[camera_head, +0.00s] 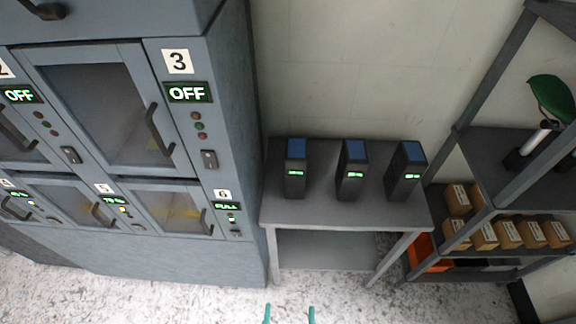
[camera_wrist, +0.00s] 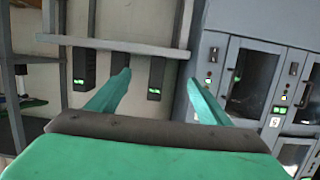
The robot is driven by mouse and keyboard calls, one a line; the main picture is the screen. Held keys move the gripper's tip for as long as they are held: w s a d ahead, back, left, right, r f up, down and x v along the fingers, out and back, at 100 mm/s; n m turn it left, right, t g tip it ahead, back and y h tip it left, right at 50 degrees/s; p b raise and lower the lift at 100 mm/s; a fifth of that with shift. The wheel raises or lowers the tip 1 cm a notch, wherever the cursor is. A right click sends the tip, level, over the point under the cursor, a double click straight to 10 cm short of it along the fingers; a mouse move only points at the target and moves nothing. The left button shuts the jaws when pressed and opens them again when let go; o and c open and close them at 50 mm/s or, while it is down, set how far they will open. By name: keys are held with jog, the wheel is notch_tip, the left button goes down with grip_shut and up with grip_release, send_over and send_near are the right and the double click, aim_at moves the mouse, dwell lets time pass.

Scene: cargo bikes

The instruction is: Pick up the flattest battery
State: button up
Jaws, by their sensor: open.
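Three dark upright batteries with blue tops and green lit displays stand in a row on a grey table (camera_head: 340,213). They are the left battery (camera_head: 295,182), the middle battery (camera_head: 350,185) and the right battery (camera_head: 403,183). The display digits are too small to read. My gripper (camera_head: 289,312) shows as two teal fingertips at the bottom edge of the head view, in front of the table and apart from the batteries. In the wrist view its fingers (camera_wrist: 158,95) are spread with nothing between them held. Batteries also show there, upside down, beyond the fingers.
A grey charging cabinet (camera_head: 225,255) with numbered glass doors and handles stands left of the table. A shelf rack (camera_head: 490,200) with small cardboard boxes (camera_head: 508,235) and a green-seated item (camera_head: 552,97) stands on the right. The speckled floor before the table is clear.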

aim_at(297, 164)
jog(key=w+r+x, duration=0.1)
jog(key=r+x, duration=0.2)
jog(key=x, duration=0.8)
jog(key=shift+g, duration=0.3)
jog(key=w+r, duration=0.4)
jog(key=w, duration=0.3)
jog(key=w+r, duration=0.5)
jog(key=w, duration=0.3)
jog(key=w+r, duration=0.4)
jog(key=w, duration=0.4)
jog(key=shift+w+d+r, duration=0.1)
jog(key=shift+d+r, duration=0.15)
jog(key=shift+r, duration=0.1)
jog(key=x, duration=1)
jog(key=shift+w+a+f, duration=0.1)
jog(key=shift+w+a, duration=0.05)
jog(key=shift+w, duration=0.15)
jog(key=c, duration=1.8)
grip_shut()
jog(key=shift+r, duration=0.3)
